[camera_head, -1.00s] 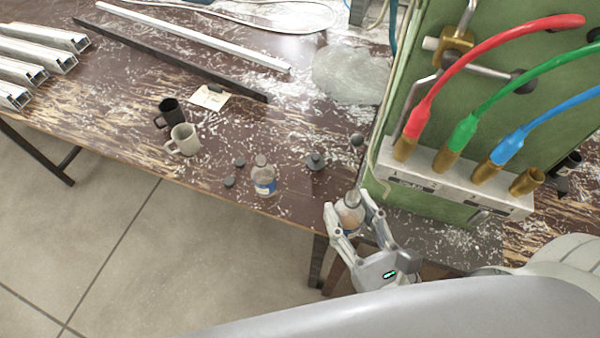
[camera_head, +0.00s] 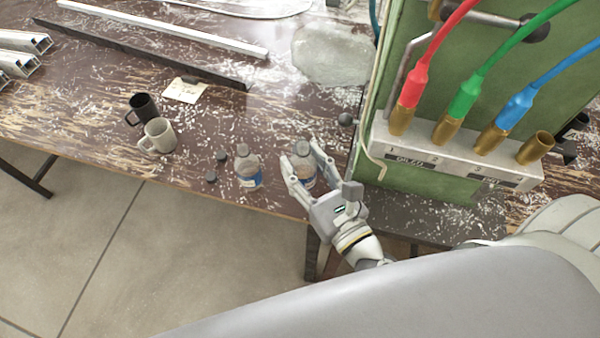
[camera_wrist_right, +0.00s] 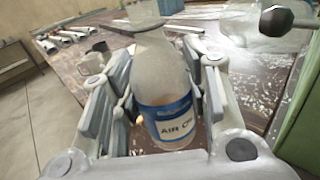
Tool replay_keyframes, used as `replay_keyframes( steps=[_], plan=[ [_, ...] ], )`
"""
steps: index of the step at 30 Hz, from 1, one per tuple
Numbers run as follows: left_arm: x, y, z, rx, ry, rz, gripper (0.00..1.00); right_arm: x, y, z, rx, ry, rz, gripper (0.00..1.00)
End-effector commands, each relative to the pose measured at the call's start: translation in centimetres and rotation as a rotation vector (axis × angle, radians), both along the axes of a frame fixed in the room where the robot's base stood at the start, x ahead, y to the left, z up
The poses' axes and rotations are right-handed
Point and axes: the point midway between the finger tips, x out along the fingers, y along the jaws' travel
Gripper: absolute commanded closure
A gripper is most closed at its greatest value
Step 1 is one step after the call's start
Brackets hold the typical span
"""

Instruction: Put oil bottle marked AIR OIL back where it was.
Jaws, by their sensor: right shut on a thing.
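The oil bottle (camera_head: 306,176) is clear with a grey cap and a blue label; in the right wrist view the label on the bottle (camera_wrist_right: 168,105) reads AIR and the start of a second word. My right gripper (camera_head: 303,168) is shut on it, with a finger on each side. The bottle looks upright near the table's front edge, right of a second bottle. I cannot tell whether its base touches the table. A similar bottle (camera_head: 248,171) with a blue label stands on the table to its left. My left gripper is not in view.
Small dark caps (camera_head: 216,168) lie left of the second bottle. A grey mug (camera_head: 159,136) and a black mug (camera_head: 144,107) stand further left. The green machine (camera_head: 375,140) with its hose block (camera_head: 450,160) rises close on the right. The table's front edge is near.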

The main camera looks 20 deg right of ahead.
Motion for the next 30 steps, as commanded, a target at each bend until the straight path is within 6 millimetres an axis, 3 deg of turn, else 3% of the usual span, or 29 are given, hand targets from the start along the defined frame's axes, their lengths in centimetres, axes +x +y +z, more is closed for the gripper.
replay_keyframes(
  steps=[10,15,28,29,30],
  plan=[
    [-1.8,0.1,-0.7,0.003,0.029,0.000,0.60,2.4,0.2,-2.9,-0.001,-0.001,-0.001,0.84],
    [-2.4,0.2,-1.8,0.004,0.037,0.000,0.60,2.2,0.1,-5.4,-0.001,0.001,-0.001,0.84],
    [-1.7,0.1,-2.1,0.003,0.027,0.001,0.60,2.2,0.1,-6.0,0.001,0.000,-0.001,0.84],
    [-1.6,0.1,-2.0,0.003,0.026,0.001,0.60,2.2,0.1,-5.9,0.001,0.000,-0.001,0.55],
    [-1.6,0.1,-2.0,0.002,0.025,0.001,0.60,2.2,0.1,-5.9,0.001,0.000,-0.001,0.50]
  ],
)
